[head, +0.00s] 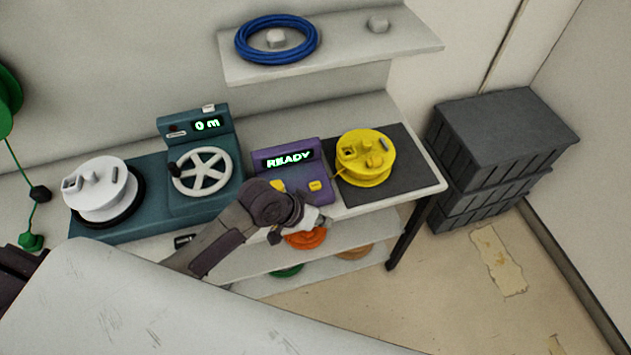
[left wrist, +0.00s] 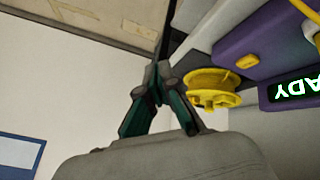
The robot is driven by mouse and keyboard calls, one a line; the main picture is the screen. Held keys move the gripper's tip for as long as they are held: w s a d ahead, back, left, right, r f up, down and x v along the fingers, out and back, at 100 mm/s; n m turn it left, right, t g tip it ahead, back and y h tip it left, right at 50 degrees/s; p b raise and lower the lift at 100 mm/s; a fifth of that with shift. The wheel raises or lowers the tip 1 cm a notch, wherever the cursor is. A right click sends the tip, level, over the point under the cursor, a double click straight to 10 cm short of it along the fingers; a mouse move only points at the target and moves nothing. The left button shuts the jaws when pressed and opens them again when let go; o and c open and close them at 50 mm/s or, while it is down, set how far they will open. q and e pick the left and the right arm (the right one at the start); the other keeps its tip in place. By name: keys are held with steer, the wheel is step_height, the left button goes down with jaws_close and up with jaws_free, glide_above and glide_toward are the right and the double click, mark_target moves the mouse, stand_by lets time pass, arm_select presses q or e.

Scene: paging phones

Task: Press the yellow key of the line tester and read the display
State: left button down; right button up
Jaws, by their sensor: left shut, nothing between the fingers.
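The purple line tester (head: 302,181) stands on the workbench, its lit display (head: 283,160) reading READY. A yellow key (head: 316,185) shows on its right front, with another yellow part at its left partly behind my arm. My left gripper (head: 322,222) is just in front of the tester, apart from the key in the picture. In the left wrist view the gripper (left wrist: 158,75) is shut and empty. There the tester (left wrist: 240,35) appears upside down at upper right, with a yellow key (left wrist: 247,62) and part of the display (left wrist: 295,88). My right gripper is not in view.
A yellow reel (head: 366,158) with a cord toward the tester sits on a dark mat (head: 410,165). Left is a teal winder (head: 150,225) reading 0 m, with a white reel (head: 102,190). A shelf (head: 345,50) overhangs behind. Grey crates (head: 500,135) stand right.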

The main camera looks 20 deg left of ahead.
arm_select(q)
steer(key=w+a+n, duration=0.1)
steer(key=w+a, duration=0.2)
steer(key=w, duration=0.5)
step_height(320, 180, up, 3)
steer(key=n+t, duration=0.2)
steer(key=n, duration=0.1)
glide_above(313, 186)
steer(key=shift+w+f+h, duration=0.1)
steer(key=shift+w+h, duration=0.05)
steer(key=shift+h, duration=0.25)
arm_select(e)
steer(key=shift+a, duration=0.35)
arm_select(q)
steer(key=shift+f, duration=0.15)
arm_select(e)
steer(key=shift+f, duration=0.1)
arm_select(q)
step_height(313, 186, down, 8)
steer(key=b, duration=0.7)
steer(key=shift+f+b, duration=0.3)
steer(key=shift+b, duration=0.15)
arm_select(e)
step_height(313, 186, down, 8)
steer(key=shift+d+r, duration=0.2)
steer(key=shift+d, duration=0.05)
